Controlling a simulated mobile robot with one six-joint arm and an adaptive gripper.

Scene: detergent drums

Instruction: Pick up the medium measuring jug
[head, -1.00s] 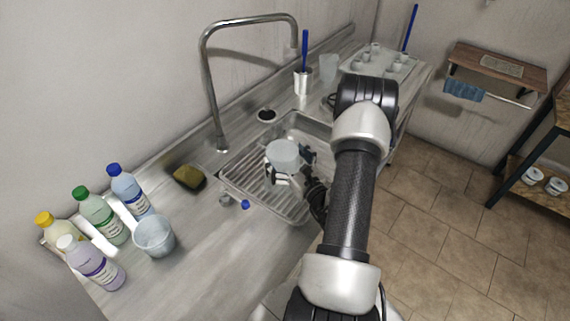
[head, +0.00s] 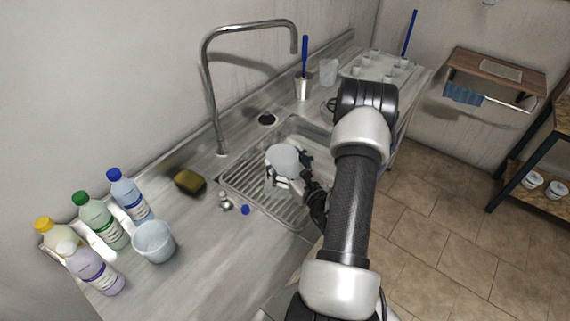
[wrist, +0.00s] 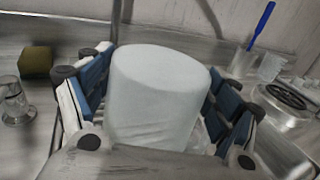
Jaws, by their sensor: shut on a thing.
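A pale, translucent measuring jug (head: 283,160) is held above the sink in the head view. It fills the middle of the wrist view (wrist: 156,98) as a broad, smooth cylinder. My gripper (head: 281,183) is shut on it, with blue-padded fingers on its left and right sides. The fingers and the jug's own wall hide its lower part. Another clear jug (head: 154,242) stands on the counter at the left, and a further clear vessel (head: 328,72) stands behind the sink.
The ribbed steel sink (head: 240,188) lies below the jug, with a tall faucet (head: 208,90) behind it. A sponge (head: 189,182) is left of the sink. Several capped bottles (head: 100,222) stand at the far left. A cup with a blue-handled brush (head: 303,88) stands behind.

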